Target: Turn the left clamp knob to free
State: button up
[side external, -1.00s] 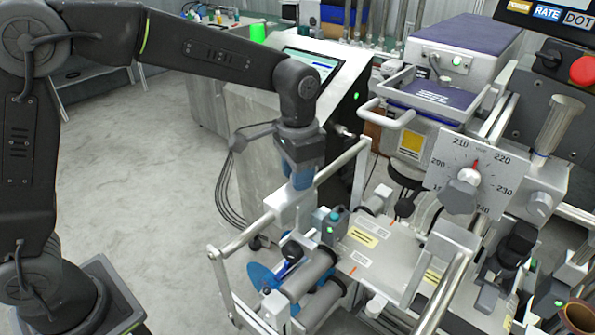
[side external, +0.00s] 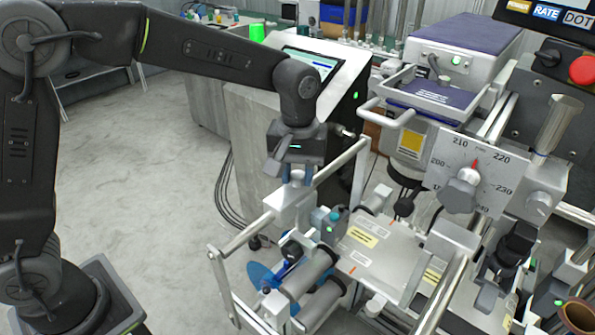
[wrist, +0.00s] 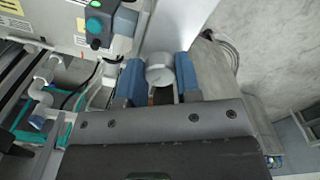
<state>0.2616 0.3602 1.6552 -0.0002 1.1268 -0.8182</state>
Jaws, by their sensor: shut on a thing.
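My gripper (side external: 296,178) points down over the light grey clamp block (side external: 292,212) at the upper end of the metal frame, left of the work deck. In the wrist view my gripper (wrist: 160,66) has one blue finger on each side of a round grey knob, the left clamp knob (wrist: 160,73), and is shut on it. In the side view the fingers largely hide this knob. Whether its clamp is tight or free cannot be told.
Grey rollers (side external: 308,272) and a blue disc (side external: 264,277) lie below the block. A small box with a teal button (side external: 334,216) stands close at right. The dial plate (side external: 478,178) is farther right. Metal rails (side external: 340,162) run beside the gripper; open floor lies left.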

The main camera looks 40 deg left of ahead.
aim_at(298, 174)
jog(key=n, duration=0.4)
jog(key=shift+n, duration=0.4)
jog(key=shift+r, duration=0.1)
jog(key=o, duration=0.9)
jog(key=shift+r, duration=6.85)
